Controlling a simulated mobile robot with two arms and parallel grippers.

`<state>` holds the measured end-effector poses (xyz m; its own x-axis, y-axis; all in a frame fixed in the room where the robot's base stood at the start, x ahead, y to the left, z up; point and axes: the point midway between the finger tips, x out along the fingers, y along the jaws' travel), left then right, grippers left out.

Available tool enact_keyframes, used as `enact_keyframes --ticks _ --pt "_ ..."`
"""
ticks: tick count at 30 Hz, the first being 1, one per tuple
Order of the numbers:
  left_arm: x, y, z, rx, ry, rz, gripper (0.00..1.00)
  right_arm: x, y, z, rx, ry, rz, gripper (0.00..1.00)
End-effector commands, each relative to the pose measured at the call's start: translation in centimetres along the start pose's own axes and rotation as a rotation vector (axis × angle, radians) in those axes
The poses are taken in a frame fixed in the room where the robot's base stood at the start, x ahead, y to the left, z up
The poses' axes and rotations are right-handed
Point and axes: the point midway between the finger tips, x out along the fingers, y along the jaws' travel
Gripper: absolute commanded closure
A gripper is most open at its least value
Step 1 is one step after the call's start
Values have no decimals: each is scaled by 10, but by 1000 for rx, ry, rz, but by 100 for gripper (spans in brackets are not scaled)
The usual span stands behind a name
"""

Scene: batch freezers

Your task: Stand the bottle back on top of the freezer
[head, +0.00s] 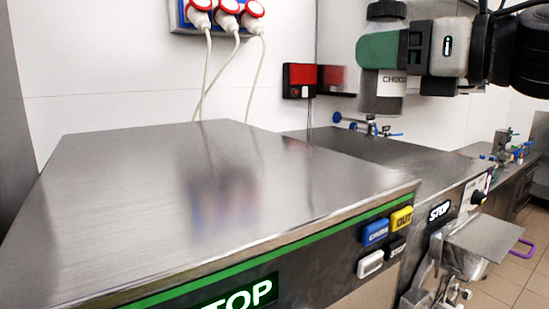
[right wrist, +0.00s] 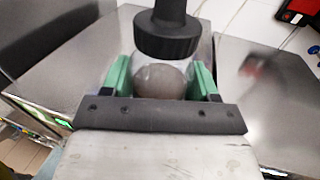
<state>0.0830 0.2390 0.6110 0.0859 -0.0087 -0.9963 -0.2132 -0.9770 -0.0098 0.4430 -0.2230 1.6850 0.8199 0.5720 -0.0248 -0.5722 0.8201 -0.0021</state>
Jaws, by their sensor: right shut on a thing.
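My right gripper (head: 382,52) comes in from the upper right in the head view and is shut on a bottle (head: 393,84). The bottle looks upright in the air, with a dark cap and a partly hidden label reading "CHOC…". In the right wrist view the green fingers grip both sides of the clear bottle (right wrist: 165,78), which has a black cap and grey-brown contents. The near freezer (head: 190,190) has a bare steel top and a green-edged front. A second freezer (head: 375,148) stands beyond it to the right, below the bottle in the picture. My left gripper is not in view.
White cables hang from red and white plugs (head: 227,8) on the back wall. A red and black box (head: 299,80) is mounted there too. Blue-handled valves (head: 370,125) stand at the back of the second freezer. Buttons (head: 375,232) and a dispensing spout area (head: 470,250) are at the front.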

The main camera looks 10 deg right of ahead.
Motion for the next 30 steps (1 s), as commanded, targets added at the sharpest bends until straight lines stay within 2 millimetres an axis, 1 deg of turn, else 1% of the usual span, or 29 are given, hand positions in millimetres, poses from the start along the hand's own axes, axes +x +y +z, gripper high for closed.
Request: enact_keyframes --ticks 2,4,6,8,11,15,18,21,24,28,30 --pt "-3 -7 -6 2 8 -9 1 7 2 -1 4 2 2 65" --pt "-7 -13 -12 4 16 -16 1 18 4 -7 7 4 4 65" --pt "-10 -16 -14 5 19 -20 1 32 6 -16 8 5 4 65" --pt "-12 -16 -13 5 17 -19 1 43 8 -23 9 4 4 65" --pt "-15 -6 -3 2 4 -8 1 60 11 -34 6 4 3 65" --pt "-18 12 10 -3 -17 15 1 82 15 -47 5 5 2 65" --pt "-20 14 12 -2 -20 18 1 96 17 -55 5 3 1 65" --pt "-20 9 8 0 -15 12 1 107 19 -61 3 2 0 65" --pt "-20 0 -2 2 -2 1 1 113 20 -64 1 0 -1 65" --pt "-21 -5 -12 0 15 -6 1 115 20 -68 2 -1 -2 65" --pt "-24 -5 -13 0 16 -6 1 116 20 -75 4 2 1 65"
